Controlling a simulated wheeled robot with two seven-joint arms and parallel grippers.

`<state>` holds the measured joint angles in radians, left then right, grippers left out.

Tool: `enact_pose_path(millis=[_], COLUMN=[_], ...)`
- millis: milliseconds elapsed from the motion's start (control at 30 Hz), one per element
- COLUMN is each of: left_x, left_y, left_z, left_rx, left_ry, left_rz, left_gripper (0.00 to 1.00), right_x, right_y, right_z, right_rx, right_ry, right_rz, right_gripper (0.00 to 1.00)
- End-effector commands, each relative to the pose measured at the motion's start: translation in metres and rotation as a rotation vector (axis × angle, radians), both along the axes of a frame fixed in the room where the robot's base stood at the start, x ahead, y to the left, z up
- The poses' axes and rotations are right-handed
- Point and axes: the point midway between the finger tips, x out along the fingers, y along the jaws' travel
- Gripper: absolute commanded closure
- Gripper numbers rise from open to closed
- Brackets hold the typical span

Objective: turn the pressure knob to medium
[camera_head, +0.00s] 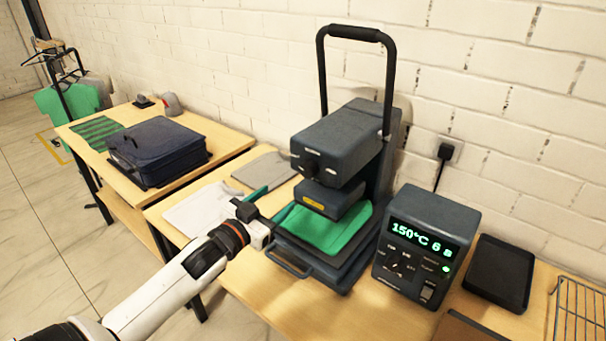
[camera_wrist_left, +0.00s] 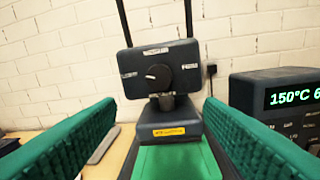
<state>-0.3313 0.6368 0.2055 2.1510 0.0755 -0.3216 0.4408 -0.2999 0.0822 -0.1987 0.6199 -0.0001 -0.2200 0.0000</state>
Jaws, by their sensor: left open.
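The pressure knob (camera_wrist_left: 158,76) is a round dark dial on the front of the heat press head (camera_head: 340,143). Its white mark lies on the left side, toward the left label. Labels stand left, above and right of it, too blurred to read surely. In the head view the knob (camera_head: 296,163) is small and dark. My left gripper (camera_head: 281,198) is open and empty, in front of and below the press head, apart from the knob. In the left wrist view its green fingers (camera_wrist_left: 158,112) frame the knob from both sides. My right gripper is not in view.
A control box (camera_head: 420,245) reading 150°C 6 s stands right of the press. A green cloth (camera_head: 325,228) lies on the lower plate. The tall press handle (camera_head: 388,80) rises above. A black tray (camera_head: 498,272) and wire rack (camera_head: 580,310) are at right; folded garments lie left.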

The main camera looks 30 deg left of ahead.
Motion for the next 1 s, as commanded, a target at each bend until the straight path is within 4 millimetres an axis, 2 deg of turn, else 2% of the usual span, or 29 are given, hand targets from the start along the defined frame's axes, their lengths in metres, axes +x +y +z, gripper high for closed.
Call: enact_pose_path(millis=[233,500,700,833,1000], left_x=[0.023,0.076,0.106,0.117,0.121], left_y=[0.002,0.001,0.0,-0.001,-0.001], left_z=[0.008,0.008,0.007,0.005,0.004], left_rx=[-0.001,-0.001,0.0,0.0,0.0], left_ry=[-0.022,-0.019,-0.018,-0.017,-0.016], left_rz=[-0.006,-0.004,-0.005,-0.006,-0.007], left_gripper=[0.38,0.38,0.38,0.38,0.38], right_x=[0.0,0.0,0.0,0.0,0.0], right_y=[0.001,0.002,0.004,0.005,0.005], right_z=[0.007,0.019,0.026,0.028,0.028], right_rx=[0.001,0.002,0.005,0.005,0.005], right_ry=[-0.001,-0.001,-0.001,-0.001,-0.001], right_rz=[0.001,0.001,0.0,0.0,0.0], right_gripper=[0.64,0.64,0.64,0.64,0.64])
